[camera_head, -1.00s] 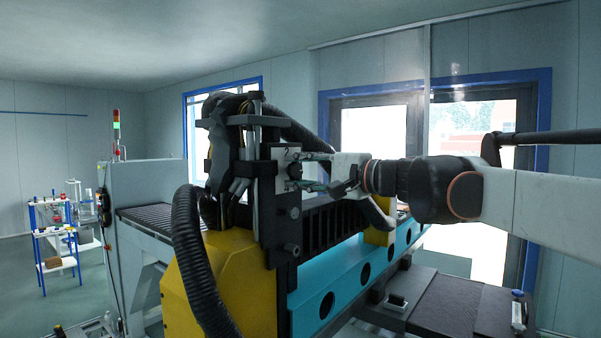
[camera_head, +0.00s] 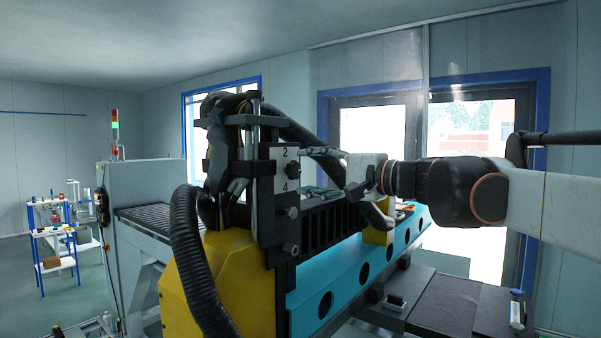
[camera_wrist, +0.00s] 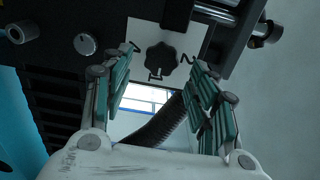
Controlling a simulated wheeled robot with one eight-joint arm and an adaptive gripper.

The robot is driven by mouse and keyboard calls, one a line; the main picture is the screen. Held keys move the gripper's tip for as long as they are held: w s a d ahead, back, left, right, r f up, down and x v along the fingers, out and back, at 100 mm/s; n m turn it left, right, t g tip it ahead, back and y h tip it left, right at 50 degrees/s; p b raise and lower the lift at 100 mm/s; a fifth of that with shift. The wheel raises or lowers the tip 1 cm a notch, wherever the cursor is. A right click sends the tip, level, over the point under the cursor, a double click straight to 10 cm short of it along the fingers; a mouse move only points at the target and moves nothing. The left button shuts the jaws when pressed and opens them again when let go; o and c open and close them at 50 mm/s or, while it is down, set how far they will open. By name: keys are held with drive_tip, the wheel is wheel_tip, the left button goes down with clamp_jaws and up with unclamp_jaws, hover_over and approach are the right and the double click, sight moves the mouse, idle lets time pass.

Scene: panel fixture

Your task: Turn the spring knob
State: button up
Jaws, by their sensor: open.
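The spring knob (camera_head: 293,169) is a small dark lobed knob on a pale plate (camera_head: 285,153) marked 2 and 4, on the black upright of the machine. In the wrist view the black knob (camera_wrist: 161,59) shows whole, with the white plate (camera_wrist: 145,30) around it. My gripper (camera_head: 308,171) is open, just right of the plate in the head view, with its green-padded fingers pointing at it. In the wrist view my fingertips (camera_wrist: 166,60) stand on either side of the knob, apart from it. Nothing is held.
A round silver knob (camera_wrist: 85,44) sits beside the plate in the wrist view. A thick black corrugated hose (camera_head: 195,265) hangs at the yellow housing (camera_head: 240,280). A turquoise beam (camera_head: 345,277) runs below my gripper. Open air lies to the right of the plate.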

drive_tip(key=shift+v, duration=2.15)
drive_tip(key=s+d+f+n+g+h+b, duration=0.15)
drive_tip(key=s+f+b, duration=0.4)
drive_tip(key=f, duration=0.75)
drive_tip(key=s+f+n+g+h+b, duration=0.1)
drive_tip(key=s+f+h+b, duration=0.4)
drive_tip(key=f, duration=0.8)
drive_tip(key=s+f+n+g+b, duration=0.15)
drive_tip(key=s+f+b, duration=0.4)
drive_tip(key=f, duration=0.75)
drive_tip(key=s+d+f+n+h+b, duration=0.1)
drive_tip(key=s+d+f+h+b, duration=0.1)
drive_tip(key=f, duration=0.9)
drive_tip(key=s+d+f+n+h+b, duration=0.1)
drive_tip(key=s+d+f+h+b, duration=0.2)
drive_tip(key=f+b, duration=0.6)
drive_tip(key=s+d+f+n+h+b, duration=0.1)
drive_tip(key=s+d+f+b, duration=0.4)
drive_tip(key=f, duration=0.9)
drive_tip(key=shift+s+d+n+h+b, duration=0.4)
drive_tip(key=shift+d+h+b, duration=0.35)
drive_tip(key=shift+d+h, duration=0.1)
drive_tip(key=shift+f, duration=0.1)
